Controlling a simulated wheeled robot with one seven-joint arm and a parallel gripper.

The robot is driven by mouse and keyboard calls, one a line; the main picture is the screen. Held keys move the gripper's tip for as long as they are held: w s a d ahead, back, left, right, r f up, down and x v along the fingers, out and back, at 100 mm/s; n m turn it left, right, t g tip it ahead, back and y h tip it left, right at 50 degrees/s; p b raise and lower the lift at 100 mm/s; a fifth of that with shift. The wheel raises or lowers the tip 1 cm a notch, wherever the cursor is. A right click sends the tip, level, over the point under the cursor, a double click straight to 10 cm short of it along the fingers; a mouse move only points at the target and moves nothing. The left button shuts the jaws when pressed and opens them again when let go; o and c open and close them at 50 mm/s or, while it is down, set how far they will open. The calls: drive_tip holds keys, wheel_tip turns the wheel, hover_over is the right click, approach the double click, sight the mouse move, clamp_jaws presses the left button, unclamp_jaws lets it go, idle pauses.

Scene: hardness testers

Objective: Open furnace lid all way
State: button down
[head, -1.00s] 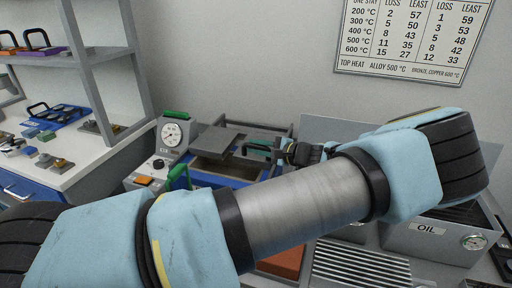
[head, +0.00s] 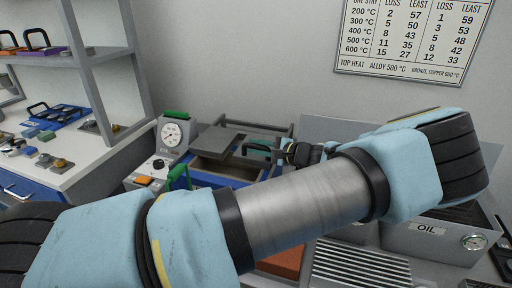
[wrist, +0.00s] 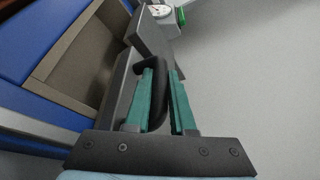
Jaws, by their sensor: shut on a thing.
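The furnace (head: 205,180) is a blue and grey box in the middle of the head view, with a tan-walled chamber showing. Its grey lid (head: 217,139) lies over the back part of the opening, leaving the front part uncovered. The lid also shows in the wrist view (wrist: 120,80), beside the chamber (wrist: 75,55). My gripper (head: 262,149) is at the right side of the lid. In the wrist view its green fingers (wrist: 166,100) are shut on the black lid handle (wrist: 157,95). My forearm hides the furnace's lower front.
A panel with a dial gauge (head: 174,134) and green-handled parts stands left of the furnace. A grey tank labelled OIL (head: 430,238) is at the right. A ribbed grate (head: 360,265) and an orange block (head: 280,264) lie in front. The wall is close behind.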

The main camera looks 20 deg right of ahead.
drive_tip(key=w+d+b, duration=0.2)
drive_tip(key=w, duration=0.1)
drive_tip(key=shift+d+f, duration=0.2)
drive_tip(key=shift+d, duration=0.15)
drive_tip(key=shift+d+r, duration=0.1)
drive_tip(key=shift+d, duration=0.05)
drive_tip(key=c, duration=0.8)
unclamp_jaws()
drive_tip(key=shift+r, duration=0.1)
drive_tip(key=shift+o, duration=0.2)
drive_tip(key=b+v, duration=0.3)
drive_tip(key=v, duration=0.7)
drive_tip(key=shift+s, duration=0.35)
drive_tip(key=shift+d+r, duration=0.1)
